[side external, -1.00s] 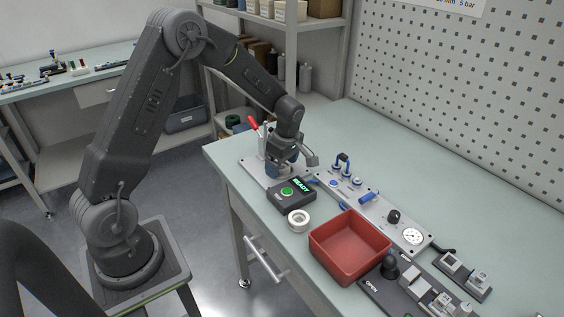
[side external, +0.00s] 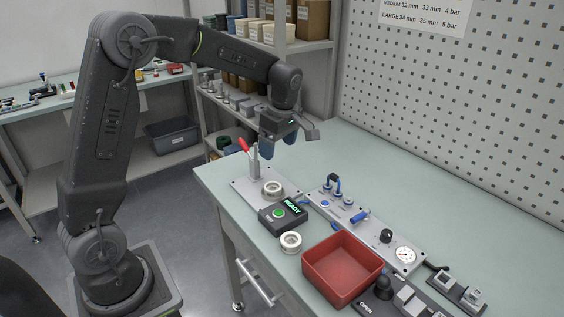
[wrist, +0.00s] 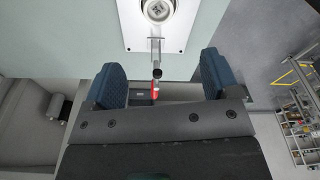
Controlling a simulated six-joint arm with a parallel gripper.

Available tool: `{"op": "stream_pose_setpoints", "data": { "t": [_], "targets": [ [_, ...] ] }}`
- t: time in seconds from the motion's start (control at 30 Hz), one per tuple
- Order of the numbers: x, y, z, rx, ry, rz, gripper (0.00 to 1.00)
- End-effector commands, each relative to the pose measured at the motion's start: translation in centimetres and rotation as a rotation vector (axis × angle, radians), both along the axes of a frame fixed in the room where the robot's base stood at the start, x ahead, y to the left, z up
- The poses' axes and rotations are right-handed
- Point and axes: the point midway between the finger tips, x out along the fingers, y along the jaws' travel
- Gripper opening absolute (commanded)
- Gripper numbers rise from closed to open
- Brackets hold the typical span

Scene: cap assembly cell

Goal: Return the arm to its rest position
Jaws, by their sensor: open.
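My gripper (side external: 279,148) is raised above the back left corner of the bench, open and empty. In the wrist view its two blue fingers (wrist: 160,80) stand wide apart with nothing between them but the view below. Below it, a grey fixture plate (side external: 240,188) holds a round silvery part (side external: 272,188). A clamp with a red handle (side external: 244,145) stands at the plate's back. The round part also shows at the top of the wrist view (wrist: 158,10), apart from the fingers.
A black box (side external: 283,216) with a green button and a lit READY display sits in front of the plate. A white ring (side external: 290,243), a red tray (side external: 343,268) and a valve panel (side external: 365,232) are on the bench. A shelf (side external: 310,47) stands behind my arm.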

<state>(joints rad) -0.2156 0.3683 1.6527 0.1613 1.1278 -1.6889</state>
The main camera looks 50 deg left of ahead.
Motion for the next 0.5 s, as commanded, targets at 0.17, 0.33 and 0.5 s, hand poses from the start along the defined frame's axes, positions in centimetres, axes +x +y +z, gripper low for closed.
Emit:
{"op": "stream_pose_setpoints", "data": {
  "t": [0.17, 0.33, 0.5],
  "targets": [
    [-3.0, -2.5, 3.6, -0.004, -0.048, -0.268, 0.81],
    [-8.1, -5.8, 7.0, 0.018, -0.111, -0.671, 0.81],
    [-13.6, -8.5, 8.7, 0.082, -0.170, -1.077, 0.81]
  ]
}}
